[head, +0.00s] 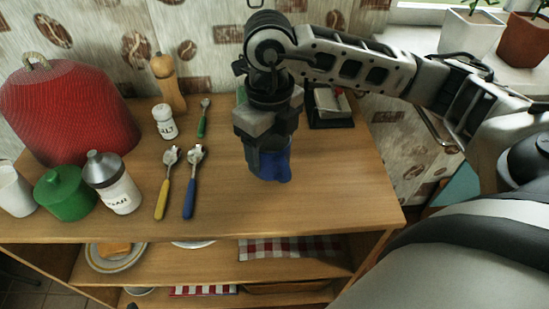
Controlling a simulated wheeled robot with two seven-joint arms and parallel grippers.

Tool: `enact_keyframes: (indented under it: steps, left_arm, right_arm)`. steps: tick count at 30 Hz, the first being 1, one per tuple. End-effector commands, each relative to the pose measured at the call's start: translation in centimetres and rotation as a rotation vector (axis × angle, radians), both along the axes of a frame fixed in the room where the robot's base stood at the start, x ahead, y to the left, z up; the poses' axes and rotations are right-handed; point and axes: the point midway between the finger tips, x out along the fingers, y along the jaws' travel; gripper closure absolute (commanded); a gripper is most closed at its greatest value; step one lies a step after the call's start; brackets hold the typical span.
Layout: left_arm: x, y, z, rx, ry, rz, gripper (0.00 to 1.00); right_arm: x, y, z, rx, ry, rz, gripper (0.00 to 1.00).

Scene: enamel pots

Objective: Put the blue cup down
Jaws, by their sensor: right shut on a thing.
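The blue cup (275,167) is at the front middle of the wooden table top, right of the spoons. My right gripper (267,150) points down over it and is shut on it. The gripper hides the cup's upper part, and only its lower blue side shows. I cannot tell whether the cup's bottom touches the wood. My left gripper is not in view.
A salt shaker (164,122), sugar jar (112,183), green pot (64,193) and red cover (68,110) stand further left. The table's right front (350,190) is clear.

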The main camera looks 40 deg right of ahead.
Motion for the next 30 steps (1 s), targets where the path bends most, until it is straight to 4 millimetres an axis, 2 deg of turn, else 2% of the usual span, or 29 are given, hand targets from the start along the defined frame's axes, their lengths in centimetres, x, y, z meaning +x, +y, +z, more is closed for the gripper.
enact_keyframes:
  steps: [4, 9, 21, 22, 23, 24, 30]
  left_arm:
    - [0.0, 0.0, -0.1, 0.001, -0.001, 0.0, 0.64]
    - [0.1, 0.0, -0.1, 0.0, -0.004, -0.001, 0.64]
    - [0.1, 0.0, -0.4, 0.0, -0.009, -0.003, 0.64]
    - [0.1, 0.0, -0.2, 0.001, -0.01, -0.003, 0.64]
    - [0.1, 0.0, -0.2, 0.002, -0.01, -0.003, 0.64]
    - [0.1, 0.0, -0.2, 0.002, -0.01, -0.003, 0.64]
    - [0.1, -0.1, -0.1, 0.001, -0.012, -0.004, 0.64]
  right_arm:
    - [-0.1, -1.0, -1.1, -0.003, 0.001, -0.003, 0.64]
    - [-0.2, -0.8, -3.7, 0.001, 0.002, 0.0, 0.64]
    - [-0.1, -0.8, -4.4, 0.0, -0.001, 0.0, 0.64]
    - [-0.1, -0.8, -4.3, -0.001, -0.001, 0.0, 0.26]
    - [-0.1, -0.8, -4.2, -0.001, 0.0, 0.0, 0.17]
    - [-0.1, -0.8, -4.2, 0.0, 0.0, 0.0, 0.12]
    - [-0.1, -0.8, -4.2, 0.0, 0.0, 0.0, 0.12]
